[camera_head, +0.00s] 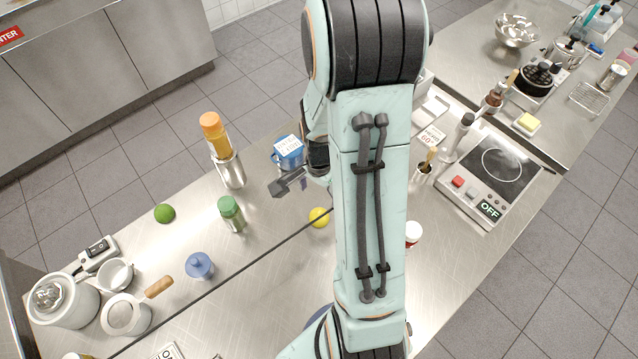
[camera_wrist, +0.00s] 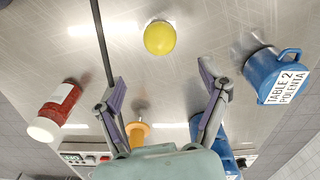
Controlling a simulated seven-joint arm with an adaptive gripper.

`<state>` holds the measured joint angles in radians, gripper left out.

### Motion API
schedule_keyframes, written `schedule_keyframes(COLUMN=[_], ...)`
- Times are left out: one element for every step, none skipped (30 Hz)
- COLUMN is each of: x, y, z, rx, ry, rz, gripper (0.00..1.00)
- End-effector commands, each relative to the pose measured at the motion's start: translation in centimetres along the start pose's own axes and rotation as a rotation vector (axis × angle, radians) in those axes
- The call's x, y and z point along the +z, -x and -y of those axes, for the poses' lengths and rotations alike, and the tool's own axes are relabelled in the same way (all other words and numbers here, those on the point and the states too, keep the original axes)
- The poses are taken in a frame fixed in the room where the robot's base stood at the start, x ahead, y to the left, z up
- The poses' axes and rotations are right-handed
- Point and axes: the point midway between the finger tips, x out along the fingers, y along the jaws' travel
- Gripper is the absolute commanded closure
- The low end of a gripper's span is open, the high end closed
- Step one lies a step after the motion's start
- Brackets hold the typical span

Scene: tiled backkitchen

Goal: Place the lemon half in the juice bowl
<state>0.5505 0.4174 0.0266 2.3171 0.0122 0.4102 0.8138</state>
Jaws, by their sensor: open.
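The yellow lemon half (camera_head: 319,217) rests on the steel counter, just left of my arm and close to the dark seam. In the wrist view, the lemon half (camera_wrist: 160,38) is round and yellow, beyond my fingertips and roughly centred between them. My gripper (camera_wrist: 161,80) is open and empty, with its fingers apart. In the head view, my gripper (camera_head: 290,185) is above the counter, partly hidden by my arm. A small pale bowl (camera_head: 115,274) stands at the lower left; I cannot tell whether it is the juice bowl.
A labelled blue mug (camera_head: 288,152) stands behind my gripper. A bottle in a metal holder (camera_head: 231,172), a green-lidded jar (camera_head: 231,214), a lime (camera_head: 164,213) and a blue-topped item (camera_head: 200,265) are to the left. An induction hob (camera_head: 490,180) is right.

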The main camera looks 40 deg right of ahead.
Motion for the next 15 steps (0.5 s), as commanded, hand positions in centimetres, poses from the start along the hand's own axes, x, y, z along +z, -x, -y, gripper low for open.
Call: schedule_keyframes(x=[-0.1,-0.1,-0.1,-0.1,-0.1,0.0,0.1,0.4,1.0,1.7,2.6,4.2,5.5,6.9,8.8], y=[1.1,1.6,2.2,2.6,2.9,3.3,3.6,4.1,4.8,5.6,6.5,7.8,8.8,9.8,11.1], z=[0.1,0.1,0.1,0.1,0.1,0.1,0.1,0.1,0.3,0.3,0.4,0.4,0.3,0.1,-0.5], rx=[-0.005,-0.004,-0.004,-0.003,-0.003,-0.003,-0.003,-0.004,-0.007,-0.011,-0.015,-0.020,-0.025,-0.029,-0.035], ry=[0.000,0.000,0.000,0.000,0.000,0.002,0.010,0.028,0.071,0.118,0.181,0.284,0.374,0.472,0.607], rz=[-0.005,-0.003,-0.003,-0.003,-0.002,-0.002,-0.001,-0.001,0.000,0.001,0.003,0.006,0.009,0.013,0.017], gripper=[0.25,0.25,0.25,0.25,0.25,0.25,0.25,0.25,0.25,0.25,0.25,0.25,0.25,0.25,0.25])
